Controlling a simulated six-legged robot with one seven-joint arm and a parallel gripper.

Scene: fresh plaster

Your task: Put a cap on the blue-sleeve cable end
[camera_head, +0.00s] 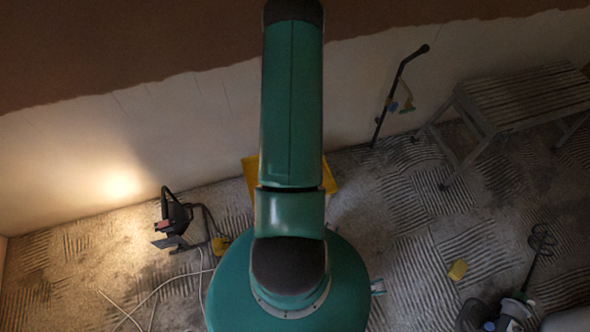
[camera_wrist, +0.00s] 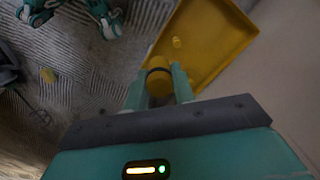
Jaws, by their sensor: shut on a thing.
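In the wrist view my gripper (camera_wrist: 160,88) is shut on a yellow cap-like piece (camera_wrist: 158,82) with a dark ring at its upper end. The piece sits between the two teal fingers, over the near edge of a yellow tray (camera_wrist: 218,60). In the head view the tray shows only as yellow edges (camera_head: 331,178) on either side of my arm, which hides my gripper. Pale cables (camera_head: 150,294) lie on the floor at lower left. I cannot make out a blue sleeve on them.
A lit work lamp (camera_head: 174,220) stands on the floor at left. A pole (camera_head: 388,95) leans on the wall. A grey bench (camera_head: 520,100) stands at right.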

